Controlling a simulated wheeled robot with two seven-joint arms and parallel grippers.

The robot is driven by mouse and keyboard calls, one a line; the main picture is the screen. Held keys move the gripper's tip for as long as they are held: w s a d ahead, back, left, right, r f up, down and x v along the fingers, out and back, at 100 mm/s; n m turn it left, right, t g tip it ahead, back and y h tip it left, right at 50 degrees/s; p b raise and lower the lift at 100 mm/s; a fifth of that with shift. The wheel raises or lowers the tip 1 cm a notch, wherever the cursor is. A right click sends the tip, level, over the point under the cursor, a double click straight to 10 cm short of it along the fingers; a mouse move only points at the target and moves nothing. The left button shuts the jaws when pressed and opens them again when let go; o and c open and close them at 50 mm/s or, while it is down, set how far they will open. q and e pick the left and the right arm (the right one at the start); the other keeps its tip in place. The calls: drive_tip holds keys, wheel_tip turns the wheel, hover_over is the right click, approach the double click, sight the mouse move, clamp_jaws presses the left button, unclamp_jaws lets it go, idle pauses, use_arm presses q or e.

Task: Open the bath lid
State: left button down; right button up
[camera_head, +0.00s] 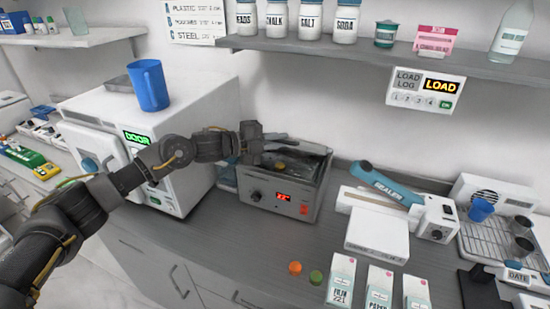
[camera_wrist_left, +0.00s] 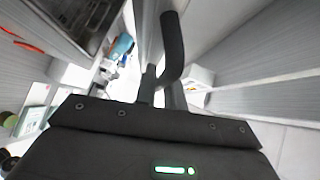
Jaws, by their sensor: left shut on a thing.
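The bath (camera_head: 262,221) is a grey metal box on the counter with a knob and a red display. Its top looks dark, with a small amber spot in it; I cannot tell surely how far the lid stands open. My left gripper (camera_head: 262,141) is above the bath's back left. In the left wrist view a dark curved bar (camera_wrist_left: 173,42), apparently the lid handle, stands between the fingers of my left gripper (camera_wrist_left: 160,88), which is shut on it. Part of the bath's dark top (camera_wrist_left: 88,18) shows at upper left there. My right gripper is out of view.
A white box-shaped unit (camera_head: 190,112) with a blue cup (camera_head: 149,85) on top stands left of the bath. A blue-handled sealer (camera_head: 390,184) is to the right. A shelf (camera_head: 380,62) with jars runs above.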

use_arm(q)
drive_tip(key=shift+w+d+r, duration=0.1)
drive_tip(key=shift+w+r, duration=0.3)
drive_tip(key=shift+r, duration=0.2)
drive_tip(key=shift+w+d+r, duration=0.1)
drive_tip(key=shift+w+r, duration=0.25)
drive_tip(key=shift+r, duration=0.2)
drive_tip(key=c, duration=1.5)
unclamp_jaws()
drive_tip(key=shift+c, duration=0.2)
drive_tip(key=shift+o, duration=0.2)
drive_tip(key=shift+s, duration=0.15)
drive_tip(key=shift+a+f, duration=0.1)
drive_tip(key=b+v, duration=0.5)
drive_tip(key=v, duration=0.5)
drive_tip(key=shift+s+a+r, duration=0.25)
